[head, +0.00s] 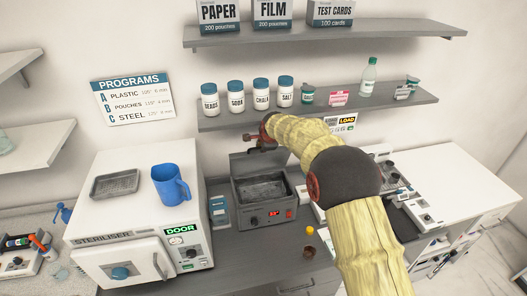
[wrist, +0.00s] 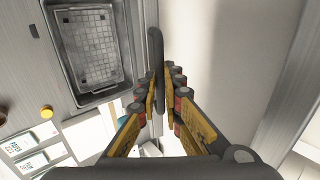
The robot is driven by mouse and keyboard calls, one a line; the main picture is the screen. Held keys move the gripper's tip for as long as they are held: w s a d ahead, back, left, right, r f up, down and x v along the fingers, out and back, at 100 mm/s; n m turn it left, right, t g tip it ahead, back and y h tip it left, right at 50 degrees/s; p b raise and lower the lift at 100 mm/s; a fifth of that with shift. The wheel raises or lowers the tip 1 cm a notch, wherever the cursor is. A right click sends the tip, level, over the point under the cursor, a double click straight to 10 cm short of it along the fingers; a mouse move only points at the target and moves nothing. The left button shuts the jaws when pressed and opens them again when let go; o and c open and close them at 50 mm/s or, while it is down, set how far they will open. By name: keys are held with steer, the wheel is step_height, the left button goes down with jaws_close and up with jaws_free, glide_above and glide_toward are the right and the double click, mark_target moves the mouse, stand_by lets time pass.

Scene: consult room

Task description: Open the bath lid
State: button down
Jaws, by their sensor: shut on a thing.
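The bath (head: 279,221) is a dark grey box with a red display, on the counter below the shelves. Its basin is uncovered, and a mesh tray shows inside; the basin rim also shows at the upper left of the wrist view (wrist: 62,62). The grey lid (head: 243,167) stands raised, roughly upright, at the back of the bath. My gripper (head: 257,145) is at the lid's upper edge. In the wrist view its fingers (wrist: 158,92) are closed around a dark, thin bar (wrist: 155,45), which looks like the lid's handle or edge; which one I cannot tell.
The lower shelf (head: 370,110) with several jars is just above my gripper. The white steriliser (head: 130,215) stands left of the bath, with a blue jug (head: 170,186) on top. A small yellow-capped item (head: 310,231) is right of the bath. My arm hides part of the right counter.

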steer(key=shift+w+r, duration=0.1)
steer(key=shift+r, duration=0.1)
steer(key=c, duration=2)
jaws_free()
steer(key=shift+o, duration=0.2)
steer(key=shift+f, duration=0.1)
steer(key=v, duration=1.2)
